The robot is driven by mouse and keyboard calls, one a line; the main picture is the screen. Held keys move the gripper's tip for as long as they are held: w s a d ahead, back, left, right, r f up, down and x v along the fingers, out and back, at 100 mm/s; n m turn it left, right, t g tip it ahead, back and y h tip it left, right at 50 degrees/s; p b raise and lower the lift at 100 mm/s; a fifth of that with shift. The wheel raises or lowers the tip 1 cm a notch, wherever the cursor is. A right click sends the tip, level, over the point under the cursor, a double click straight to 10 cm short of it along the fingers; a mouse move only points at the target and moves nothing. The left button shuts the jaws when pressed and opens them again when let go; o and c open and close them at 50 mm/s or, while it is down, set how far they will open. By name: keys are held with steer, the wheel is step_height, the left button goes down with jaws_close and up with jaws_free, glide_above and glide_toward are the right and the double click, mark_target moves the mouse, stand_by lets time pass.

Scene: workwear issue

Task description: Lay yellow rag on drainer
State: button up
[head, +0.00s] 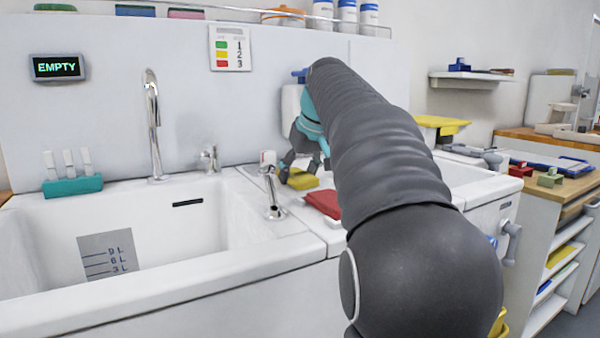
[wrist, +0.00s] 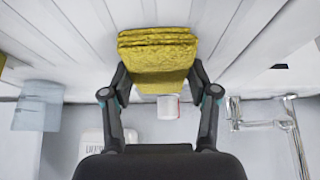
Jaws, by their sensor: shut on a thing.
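The yellow rag (head: 303,181) is a folded, thick stack between the fingers of my gripper (head: 304,167). The wrist view shows the rag (wrist: 157,55) gripped at the fingertips, its layered edge facing the camera. In the head view it is low over the white ledge between the two basins; I cannot tell whether it touches. A white grooved surface, which looks like the drainer (wrist: 65,45), spreads behind the rag in the wrist view. In the head view my arm hides much of that area.
A red folded cloth (head: 323,203) lies just in front of the rag. A short tap (head: 271,190) stands to its left, and a tall tap (head: 153,125) rises behind the left basin (head: 130,225). A teal holder (head: 72,186) sits on the left rim. A wall panel (head: 57,67) reads EMPTY.

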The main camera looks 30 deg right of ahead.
steer(key=o, duration=1.3)
steer(key=p+v, duration=0.2)
steer(key=v, duration=1)
steer(key=shift+r, duration=0.1)
